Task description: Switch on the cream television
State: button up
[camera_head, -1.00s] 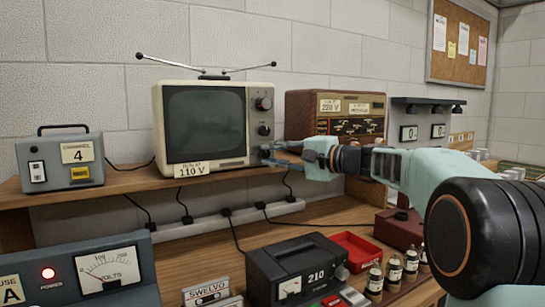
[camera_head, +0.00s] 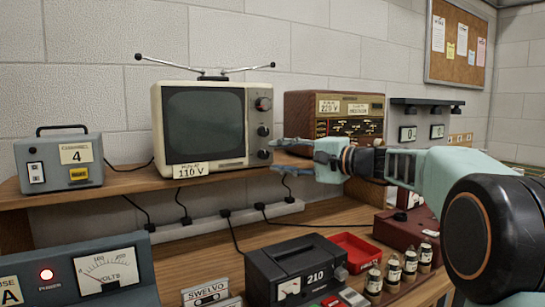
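The cream television (camera_head: 155,130) stands on the wooden shelf, its screen (camera_head: 205,120) dark grey-green. A tag (camera_head: 190,170) below the screen reads 110 V. Its right side panel carries a top knob (camera_head: 263,103), a middle knob (camera_head: 263,130) and a bottom knob (camera_head: 263,154). My gripper (camera_head: 275,156) is just right of the bottom knob, pointing left at it. Its fingers are spread apart with nothing between them. I see a small gap in the picture between the fingertips and the knob; the depth between them I cannot tell.
A grey Channel 4 box (camera_head: 60,164) stands left on the shelf. A brown radio (camera_head: 300,115) tagged 220 V stands behind my gripper. A power strip (camera_head: 215,222) with black cords runs below. A voltmeter (camera_head: 100,272), a black 210 device (camera_head: 280,262), a red tray (camera_head: 362,250) and bottles (camera_head: 393,272) fill the bench.

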jog(key=v, duration=0.9)
